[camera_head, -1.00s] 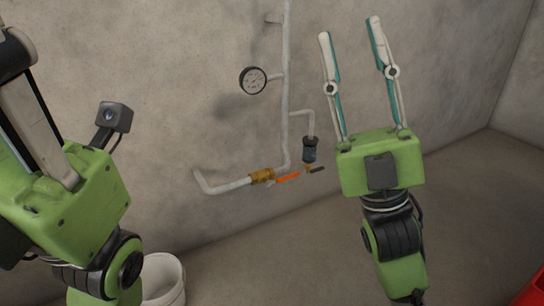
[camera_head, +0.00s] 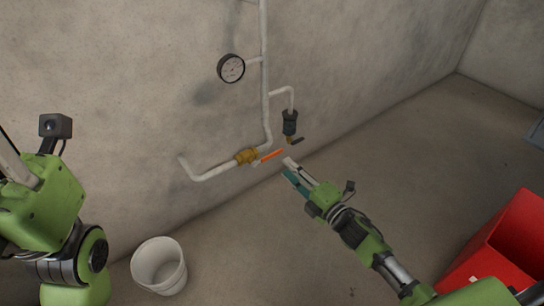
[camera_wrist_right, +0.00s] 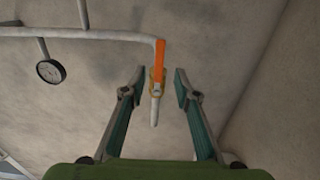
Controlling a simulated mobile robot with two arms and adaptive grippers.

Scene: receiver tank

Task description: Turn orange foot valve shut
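The foot valve has a brass body (camera_head: 247,156) on the low end of the white wall pipe. Its orange lever (camera_head: 271,155) points right, roughly in line with the pipe's low run. My right gripper (camera_head: 287,169) is low in front of the wall, just right of the lever's tip. In the right wrist view the open fingers (camera_wrist_right: 158,75) appear on either side of the brass body (camera_wrist_right: 150,83) and the orange lever (camera_wrist_right: 160,52), with nothing held. Contact cannot be told. My left gripper (camera_head: 45,190) is at the left edge, its fingertips out of frame.
A dark cylinder (camera_head: 290,122) with a small dark lever hangs from a side pipe just above the right gripper. A round gauge (camera_head: 231,68) sits higher up. A white bucket (camera_head: 158,267) stands on the floor, a red container (camera_head: 515,235) at right. The middle floor is clear.

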